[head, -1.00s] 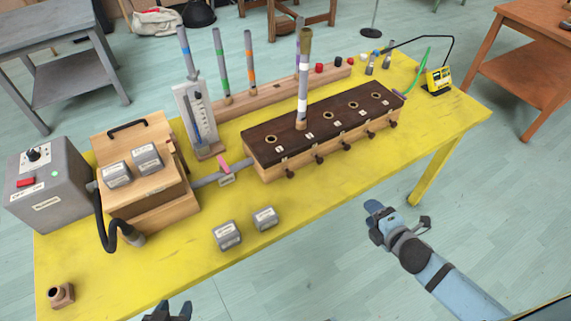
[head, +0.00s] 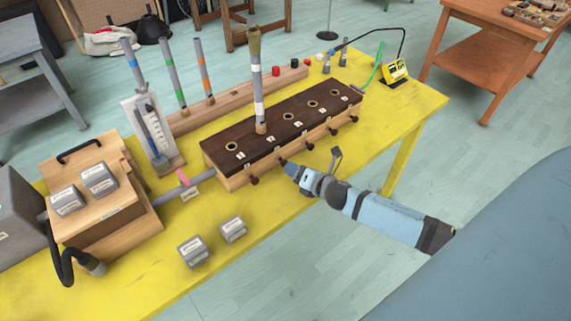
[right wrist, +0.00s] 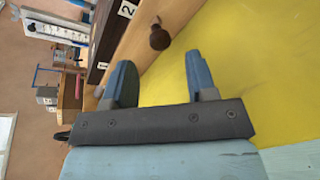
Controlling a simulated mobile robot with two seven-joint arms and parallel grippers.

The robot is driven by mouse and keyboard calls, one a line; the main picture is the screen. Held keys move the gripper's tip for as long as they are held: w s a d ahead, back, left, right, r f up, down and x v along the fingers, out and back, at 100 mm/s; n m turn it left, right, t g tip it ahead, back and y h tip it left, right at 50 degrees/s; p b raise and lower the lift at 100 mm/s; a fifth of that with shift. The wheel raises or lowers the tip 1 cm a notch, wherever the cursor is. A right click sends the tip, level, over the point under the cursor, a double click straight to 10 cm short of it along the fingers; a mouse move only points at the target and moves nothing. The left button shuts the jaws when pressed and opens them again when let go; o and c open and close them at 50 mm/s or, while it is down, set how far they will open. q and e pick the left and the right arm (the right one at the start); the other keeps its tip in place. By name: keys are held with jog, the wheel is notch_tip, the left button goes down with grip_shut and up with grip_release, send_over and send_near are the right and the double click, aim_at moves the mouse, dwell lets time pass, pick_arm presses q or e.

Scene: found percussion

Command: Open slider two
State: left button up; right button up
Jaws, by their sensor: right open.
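The wooden wind chest (head: 222,178) with a dark top stands on the yellow table, with a row of round brown knobs along its front. The slider two knob (head: 282,161) is second from the left; in the right wrist view this knob (right wrist: 159,39) sits below the label "2". My right gripper (head: 289,169) is open and empty, just in front of that knob. In the right wrist view my right gripper (right wrist: 160,61) has the knob between and slightly beyond its fingertips, with no contact visible. A grey pipe (head: 257,85) with white bands stands upright in the second hole.
A wooden bellows box (head: 125,215) with grey weights stands left, joined by a grey duct to the chest. Two more weights (head: 194,251) (head: 233,229) lie on the table front. A pipe rack (head: 225,106) stands behind. The table right of the front weights is clear.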

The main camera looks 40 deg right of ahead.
aim_at(283, 162)
jog(key=x, duration=0.5)
jog(key=shift+w, duration=0.15)
